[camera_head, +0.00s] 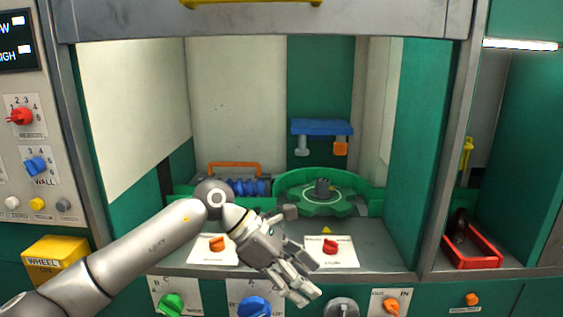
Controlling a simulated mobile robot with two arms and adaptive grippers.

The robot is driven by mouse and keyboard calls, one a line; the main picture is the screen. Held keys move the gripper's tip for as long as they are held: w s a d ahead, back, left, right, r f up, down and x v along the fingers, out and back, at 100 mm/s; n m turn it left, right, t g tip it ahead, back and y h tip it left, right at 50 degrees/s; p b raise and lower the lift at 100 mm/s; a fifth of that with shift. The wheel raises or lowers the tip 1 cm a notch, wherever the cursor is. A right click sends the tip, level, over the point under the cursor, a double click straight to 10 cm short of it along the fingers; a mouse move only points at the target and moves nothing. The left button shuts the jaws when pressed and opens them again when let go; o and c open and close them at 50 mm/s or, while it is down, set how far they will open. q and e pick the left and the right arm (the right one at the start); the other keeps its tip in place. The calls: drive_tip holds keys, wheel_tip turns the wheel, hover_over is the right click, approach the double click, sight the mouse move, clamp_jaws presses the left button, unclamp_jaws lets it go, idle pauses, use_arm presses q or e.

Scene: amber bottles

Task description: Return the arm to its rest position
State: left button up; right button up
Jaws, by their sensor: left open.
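My left arm comes in from the lower left and bends at a grey joint above the front of the open green cabinet. My left gripper (305,280) is open and empty. It points down and to the right, in front of the cabinet's front ledge, left of the white plate with a red knob (331,247). My right gripper is not in view.
A green round gear-like fixture (321,202) and a blue coil (249,187) stand inside the cabinet. A blue bracket (322,128) hangs above. A red tray (472,252) with a dark amber bottle (458,228) sits in the right bay. Knobs line the front panel.

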use_arm(q)
drive_tip(key=s+d+r+n+t+h, duration=0.35)
drive_tip(key=d+r+n+h, duration=0.5)
drive_tip(key=h, duration=0.35)
drive_tip(key=w+a+f+n+t+y, duration=0.25)
drive_tip(key=a+n+t+y, duration=0.4)
drive_tip(key=n, duration=0.65)
drive_tip(key=w+a+f+n+t+y, duration=0.2)
drive_tip(key=w+a+n+t+y, duration=0.2)
drive_tip(key=a+n+t, duration=0.6)
drive_tip(key=s+a+f+n+g+y, duration=0.25)
drive_tip(key=a+f+n+y, duration=0.55)
drive_tip(key=f+n, duration=0.5)
drive_tip(key=s+a+f+n+g+y, duration=0.3)
drive_tip(key=s+a+f+n+g, duration=0.25)
drive_tip(key=s+f, duration=0.65)
drive_tip(key=s+a+f+n+g, duration=0.15)
drive_tip(key=s+f+g, duration=0.25)
drive_tip(key=s, duration=0.4)
drive_tip(key=s+a+f+n+g, duration=0.1)
drive_tip(key=s+a+f+g, duration=0.2)
drive_tip(key=s, duration=0.5)
wheel_tip(320, 180, down, 28)
drive_tip(key=s+d+g, duration=0.2)
drive_tip(key=s+a+f, duration=0.3)
drive_tip(key=s+f, duration=1.2)
drive_tip(key=s, duration=0.1)
drive_tip(key=shift+s+a+g, duration=0.15)
drive_tip(key=shift+a+g, duration=0.05)
drive_tip(key=shift+g, duration=0.2)
